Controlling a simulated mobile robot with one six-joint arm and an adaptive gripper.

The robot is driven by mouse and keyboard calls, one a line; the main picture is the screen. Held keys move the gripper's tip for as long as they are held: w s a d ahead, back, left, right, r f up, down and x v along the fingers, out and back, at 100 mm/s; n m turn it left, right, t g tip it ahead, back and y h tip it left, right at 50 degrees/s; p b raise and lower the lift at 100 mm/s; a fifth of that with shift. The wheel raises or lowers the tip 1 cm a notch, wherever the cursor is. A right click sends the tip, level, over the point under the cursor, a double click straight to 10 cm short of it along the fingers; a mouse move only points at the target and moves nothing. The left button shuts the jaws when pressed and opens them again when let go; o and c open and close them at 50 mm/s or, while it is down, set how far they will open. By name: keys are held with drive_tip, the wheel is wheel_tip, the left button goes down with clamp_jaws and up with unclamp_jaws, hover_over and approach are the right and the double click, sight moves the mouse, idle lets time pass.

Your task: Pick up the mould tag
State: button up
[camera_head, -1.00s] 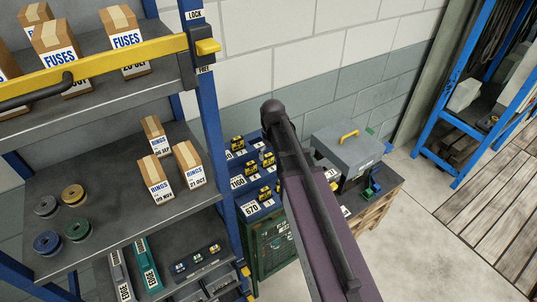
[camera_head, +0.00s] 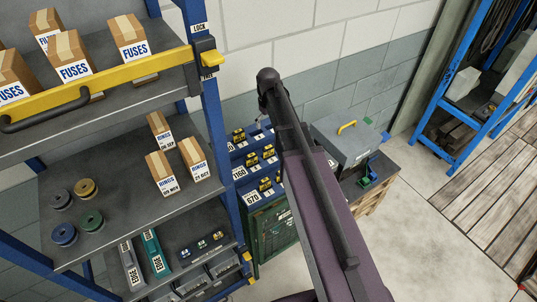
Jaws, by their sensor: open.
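I cannot make out a mould tag for certain in this view. Blue moulds or boxes with white number labels (camera_head: 250,172) stand in a stepped row beside the blue shelf post, one marked 1166 and one 670. Small yellow and black pieces sit on them. My arm slants up through the middle of the view and hides part of what is behind it. My gripper's fingers do not show.
The blue rack (camera_head: 218,130) with a yellow locking bar (camera_head: 110,88) fills the left. It holds fuse boxes, ring boxes (camera_head: 160,172) and spools (camera_head: 92,222).

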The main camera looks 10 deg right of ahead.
drive_tip(key=b, duration=0.8)
approach(269, 147)
drive_tip(key=shift+w+a+f, duration=0.1)
drive_tip(key=shift+a+f, duration=0.05)
drive_tip(key=shift+f, duration=2.4)
drive_tip(key=shift+f+b, duration=0.1)
drive_tip(key=shift+b, duration=0.2)
drive_tip(key=shift+f+b, duration=2.45)
drive_tip(key=shift+f, duration=0.05)
drive_tip(key=shift+r, duration=0.1)
drive_tip(key=c, duration=1)
